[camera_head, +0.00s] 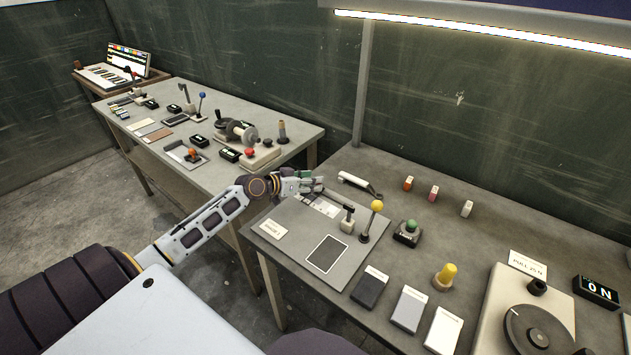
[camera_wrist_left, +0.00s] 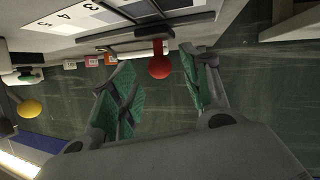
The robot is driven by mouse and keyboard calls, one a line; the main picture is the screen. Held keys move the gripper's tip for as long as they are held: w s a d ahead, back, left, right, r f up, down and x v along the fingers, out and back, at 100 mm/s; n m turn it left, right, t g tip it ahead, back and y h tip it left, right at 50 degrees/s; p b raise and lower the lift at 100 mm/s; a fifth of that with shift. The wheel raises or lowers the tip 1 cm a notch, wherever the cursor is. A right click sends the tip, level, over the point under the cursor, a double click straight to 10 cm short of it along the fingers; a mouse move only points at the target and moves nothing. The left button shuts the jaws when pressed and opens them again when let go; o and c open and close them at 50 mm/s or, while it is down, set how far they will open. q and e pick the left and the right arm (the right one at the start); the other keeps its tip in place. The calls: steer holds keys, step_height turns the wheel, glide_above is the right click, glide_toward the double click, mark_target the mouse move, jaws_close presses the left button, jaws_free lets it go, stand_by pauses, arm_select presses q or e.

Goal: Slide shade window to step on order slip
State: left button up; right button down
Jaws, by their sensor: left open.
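The shade strip (camera_head: 318,205) lies on a grey plate at the left end of the near bench. The dark window slider (camera_wrist_left: 130,40) carries a red knob (camera_wrist_left: 159,66). In the head view my gripper hides the knob. A small white slip (camera_head: 272,229) lies at the plate's left corner; its print is too small to read surely. My left gripper (camera_head: 318,184) is open at the strip's far edge. In its wrist view the green-padded fingers (camera_wrist_left: 163,92) stand either side of the red knob; contact is unclear.
A yellow-ball lever (camera_head: 376,206), a black lever (camera_head: 348,216) and a dark panel (camera_head: 327,254) are right of the strip. A pale handle (camera_head: 358,184) lies behind. A green button (camera_head: 408,232) stands farther right. A gap separates the other bench (camera_head: 190,150).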

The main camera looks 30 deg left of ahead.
arm_select(q)
steer(key=shift+x, duration=1.25)
jaws_close()
